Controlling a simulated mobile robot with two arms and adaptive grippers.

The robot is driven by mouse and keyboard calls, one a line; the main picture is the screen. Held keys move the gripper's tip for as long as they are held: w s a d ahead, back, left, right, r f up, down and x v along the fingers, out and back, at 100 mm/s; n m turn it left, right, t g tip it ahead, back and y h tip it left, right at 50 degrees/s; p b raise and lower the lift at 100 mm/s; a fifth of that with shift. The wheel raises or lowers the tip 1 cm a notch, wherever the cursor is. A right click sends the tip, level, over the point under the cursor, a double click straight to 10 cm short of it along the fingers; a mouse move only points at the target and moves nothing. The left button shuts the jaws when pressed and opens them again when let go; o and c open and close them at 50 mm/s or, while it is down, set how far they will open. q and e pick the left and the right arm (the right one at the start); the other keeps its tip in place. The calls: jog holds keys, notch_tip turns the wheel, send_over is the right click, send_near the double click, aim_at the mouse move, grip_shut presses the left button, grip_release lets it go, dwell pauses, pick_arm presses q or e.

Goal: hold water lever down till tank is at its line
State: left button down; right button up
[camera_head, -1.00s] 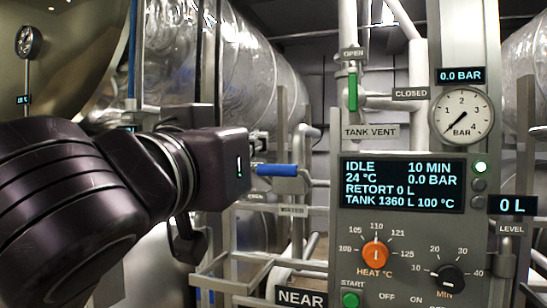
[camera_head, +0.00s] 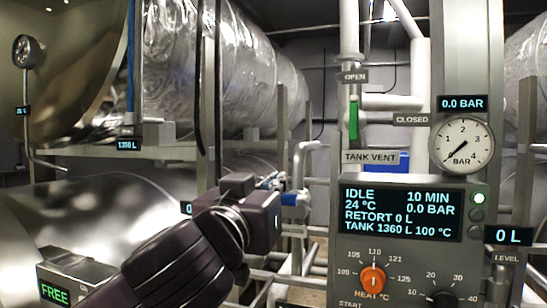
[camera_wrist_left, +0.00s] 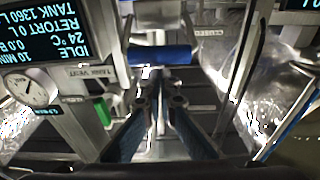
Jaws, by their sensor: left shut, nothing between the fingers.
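The water lever with its blue handle (camera_head: 291,199) is by the pipes left of the control panel, partly hidden by my left gripper in the head view. In the left wrist view the blue handle (camera_wrist_left: 160,55) lies across, just beyond the fingertips. My left gripper (camera_wrist_left: 162,98) is shut and empty; I see no clear contact with the handle. In the head view the left gripper (camera_head: 272,180) is just above and left of the handle. The panel display (camera_head: 401,213) reads IDLE, RETORT 0 L, TANK 1360 L, 100 °C. My right gripper is out of view.
The tank vent's green handle (camera_head: 353,119) is upright at OPEN, above the panel. A pressure gauge (camera_head: 461,143) stands above the display. The orange heat knob (camera_head: 373,280) is below. A large metal vessel (camera_head: 100,205) fills the left. Pipes and rails surround the lever.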

pick_arm(q)
jog(key=shift+s+f, duration=0.15)
jog(key=shift+f, duration=0.35)
